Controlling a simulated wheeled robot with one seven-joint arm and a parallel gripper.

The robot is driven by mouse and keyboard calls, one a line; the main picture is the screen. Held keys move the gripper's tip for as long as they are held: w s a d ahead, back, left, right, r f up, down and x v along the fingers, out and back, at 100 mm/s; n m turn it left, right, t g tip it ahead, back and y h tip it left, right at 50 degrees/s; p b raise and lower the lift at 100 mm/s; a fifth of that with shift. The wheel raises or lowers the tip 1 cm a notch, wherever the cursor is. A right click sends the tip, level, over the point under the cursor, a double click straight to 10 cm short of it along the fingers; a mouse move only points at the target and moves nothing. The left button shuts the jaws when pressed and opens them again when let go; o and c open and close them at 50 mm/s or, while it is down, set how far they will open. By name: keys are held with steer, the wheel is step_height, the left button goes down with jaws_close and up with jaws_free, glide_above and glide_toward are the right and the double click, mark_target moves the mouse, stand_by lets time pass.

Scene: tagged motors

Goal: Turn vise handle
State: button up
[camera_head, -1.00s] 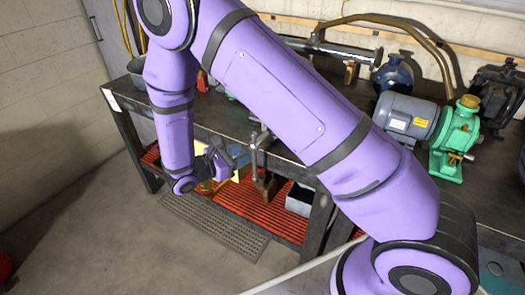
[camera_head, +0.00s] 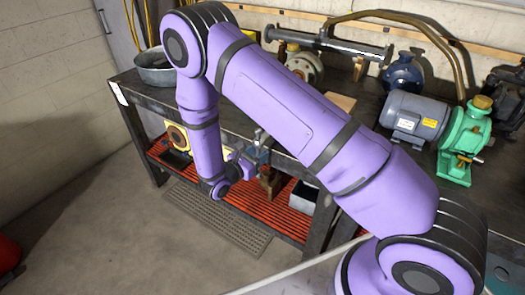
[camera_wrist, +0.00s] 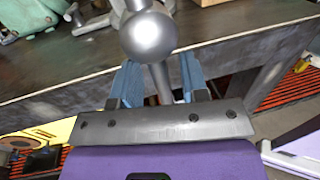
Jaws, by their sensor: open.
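The vise handle (camera_wrist: 160,82) is a grey metal bar with a large ball (camera_wrist: 147,37) near the top centre of the wrist view. My gripper (camera_wrist: 157,72) is open, with one blue finger on each side of the bar. I cannot tell whether either finger touches it. In the head view my gripper (camera_head: 257,155) is at the bench's front edge and hides most of the handle.
The dark workbench (camera_head: 150,101) carries a grey motor (camera_head: 413,117) and a green pump (camera_head: 462,140) at the right. A grey pan (camera_head: 153,68) stands at the left end. Below is a red slatted shelf (camera_head: 235,195) with a grey bin (camera_head: 303,196).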

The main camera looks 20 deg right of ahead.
steer(key=shift+x, duration=1.15)
jaws_close()
steer(key=shift+a+m, duration=0.2)
steer(key=shift+m, duration=0.1)
